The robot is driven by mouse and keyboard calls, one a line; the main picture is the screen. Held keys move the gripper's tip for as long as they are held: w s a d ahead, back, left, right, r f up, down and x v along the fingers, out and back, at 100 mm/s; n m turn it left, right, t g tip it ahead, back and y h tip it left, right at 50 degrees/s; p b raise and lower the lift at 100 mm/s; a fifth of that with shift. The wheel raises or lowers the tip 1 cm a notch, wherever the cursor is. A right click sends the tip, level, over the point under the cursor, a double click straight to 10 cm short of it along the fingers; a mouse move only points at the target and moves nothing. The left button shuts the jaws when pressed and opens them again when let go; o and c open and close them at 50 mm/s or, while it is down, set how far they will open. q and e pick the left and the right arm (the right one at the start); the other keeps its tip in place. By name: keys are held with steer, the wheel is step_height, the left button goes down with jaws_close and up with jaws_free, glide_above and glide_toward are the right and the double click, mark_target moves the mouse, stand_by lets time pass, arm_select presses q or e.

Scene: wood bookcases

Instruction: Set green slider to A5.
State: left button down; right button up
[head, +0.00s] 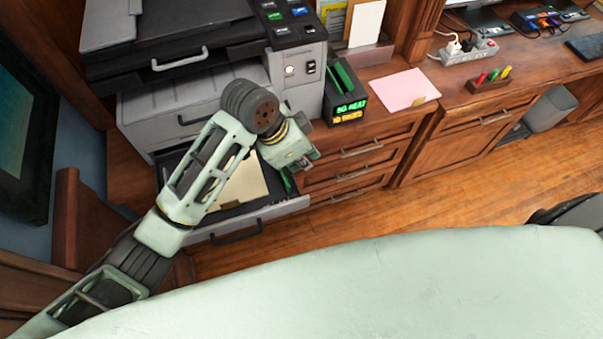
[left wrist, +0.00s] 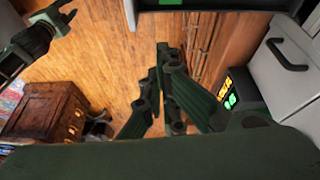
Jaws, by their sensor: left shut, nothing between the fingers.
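The printer's paper tray (head: 250,222) is pulled out, with pale paper (head: 243,185) in it. The green slider (head: 287,181) shows at the tray's right side, partly hidden by my left gripper. My left gripper (head: 304,163) is over the tray's right edge, shut and empty. In the left wrist view its fingers (left wrist: 162,90) are together with nothing between them, and a bit of green (left wrist: 200,4) shows beyond at the top edge. Size marks in the tray are not readable. What looks like my right gripper (left wrist: 52,22) is at the upper left there; its finger opening is unclear.
The printer (head: 190,105) stands behind the tray. A black box with lit labels (head: 345,97) and a pink sheet (head: 404,89) are to its right on the wooden counter. Drawers (head: 345,165) are below. The wooden floor (head: 450,195) in front is partly clear.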

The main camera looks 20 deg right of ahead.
arm_select(q)
step_height(320, 180, down, 9)
steer(key=m+p, duration=0.1)
steer(key=p, duration=0.2)
steer(key=shift+w+a+r+y+p, duration=0.15)
steer(key=shift+w+y+p, duration=0.15)
steer(key=shift+w+p, duration=0.15)
stand_by(0.3)
